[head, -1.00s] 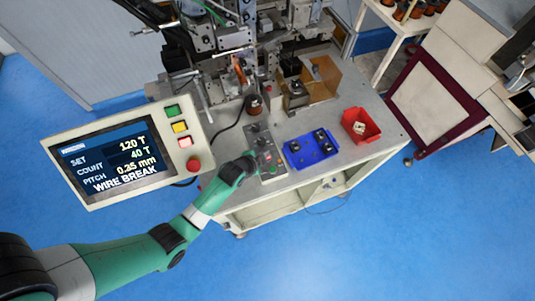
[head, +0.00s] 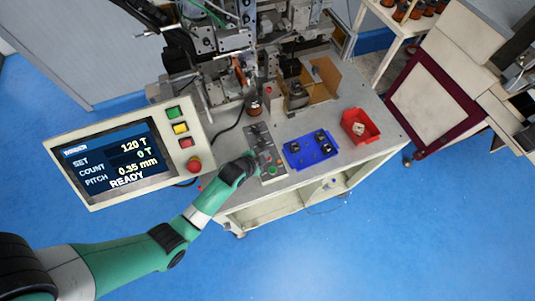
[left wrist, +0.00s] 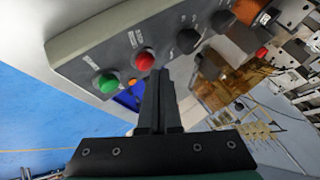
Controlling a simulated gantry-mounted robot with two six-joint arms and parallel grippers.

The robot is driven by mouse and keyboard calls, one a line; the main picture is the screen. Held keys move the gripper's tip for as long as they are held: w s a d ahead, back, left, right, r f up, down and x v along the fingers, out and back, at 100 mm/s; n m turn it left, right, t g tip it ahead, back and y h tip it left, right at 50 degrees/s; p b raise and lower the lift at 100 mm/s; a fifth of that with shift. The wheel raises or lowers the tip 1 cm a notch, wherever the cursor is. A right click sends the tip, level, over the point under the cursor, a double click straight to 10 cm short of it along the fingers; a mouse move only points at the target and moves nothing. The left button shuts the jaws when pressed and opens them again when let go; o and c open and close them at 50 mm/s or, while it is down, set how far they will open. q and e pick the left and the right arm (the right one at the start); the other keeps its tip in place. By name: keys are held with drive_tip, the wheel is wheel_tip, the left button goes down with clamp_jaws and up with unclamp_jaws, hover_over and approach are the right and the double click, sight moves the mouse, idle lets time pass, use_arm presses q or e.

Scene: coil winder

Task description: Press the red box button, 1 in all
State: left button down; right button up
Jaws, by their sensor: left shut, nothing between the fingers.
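The red box button (left wrist: 144,60) sits on the grey control box (head: 257,135), between a green button (left wrist: 106,83) and a black knob (left wrist: 188,40) in the left wrist view. The box lies near the front edge of the machine table. My left gripper (left wrist: 160,76) is shut and empty. Its fingertips are right beside the red button in the picture; I cannot tell whether they touch it. In the head view my left gripper (head: 254,160) is over the box's lower part and hides some of it. My right gripper is not in view.
The display panel (head: 78,200) reads READY, count 0 T. A blue tray (head: 293,160) with dark parts and a red bin (head: 372,129) stand to the right of the box. The winder (head: 228,40) stands behind. An amber guard (head: 325,85) stands behind the blue tray.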

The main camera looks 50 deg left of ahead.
use_arm(q)
drive_tip(key=shift+r, duration=0.3)
wheel_tip(320, 180, up, 5)
drive_tip(key=p, duration=0.5)
drive_tip(key=shift+f, duration=0.1)
idle(0.7)
